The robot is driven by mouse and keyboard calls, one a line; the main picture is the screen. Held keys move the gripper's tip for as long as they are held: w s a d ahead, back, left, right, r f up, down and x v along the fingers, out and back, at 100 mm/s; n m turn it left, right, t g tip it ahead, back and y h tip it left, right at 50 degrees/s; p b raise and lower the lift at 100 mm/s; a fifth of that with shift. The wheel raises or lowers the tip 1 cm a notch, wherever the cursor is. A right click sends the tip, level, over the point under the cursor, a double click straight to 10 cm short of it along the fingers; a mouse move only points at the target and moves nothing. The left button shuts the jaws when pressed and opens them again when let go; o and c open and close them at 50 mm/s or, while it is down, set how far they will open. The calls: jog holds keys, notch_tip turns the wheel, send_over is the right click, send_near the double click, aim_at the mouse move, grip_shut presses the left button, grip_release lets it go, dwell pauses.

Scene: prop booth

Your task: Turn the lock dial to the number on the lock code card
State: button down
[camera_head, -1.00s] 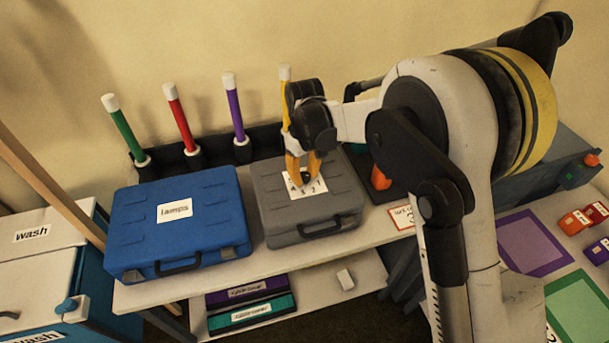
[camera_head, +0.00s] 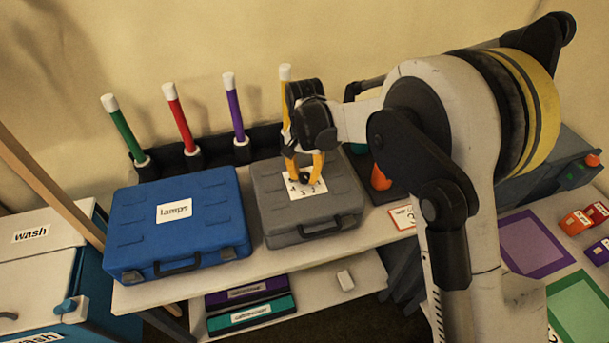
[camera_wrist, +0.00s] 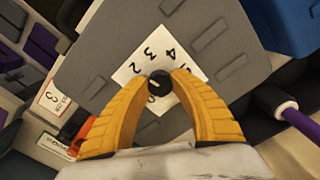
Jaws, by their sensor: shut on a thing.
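The grey case (camera_head: 345,208) lies on the white table with a white number sheet (camera_head: 320,187) on its lid. The black lock dial (camera_wrist: 158,88) sits on that sheet, with a short pale mark on its top. In the wrist view, 2, 3 and 4 show around it; other numbers are partly hidden by my fingers. My gripper (camera_wrist: 160,80) has its yellow fingers shut on the dial from both sides; it also shows in the head view (camera_head: 304,179). The red-edged lock code card (camera_head: 403,217) lies right of the case. Its number looks like 3, but is small.
A blue case labelled lamps (camera_head: 205,235) stands close to the left. Green, red, purple and yellow sticks stand behind the cases, the purple one (camera_head: 233,105) among them. An orange object (camera_head: 380,178) is just right of the grey case.

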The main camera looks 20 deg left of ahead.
aim_at(305, 175)
jog(key=m, duration=0.6)
jog(key=shift+m, duration=0.3)
dwell(0.5)
jog(key=c, duration=1.1)
grip_release()
jog(key=shift+o, duration=0.2)
notch_tip(305, 175, up, 12)
jog(key=shift+d, duration=0.1)
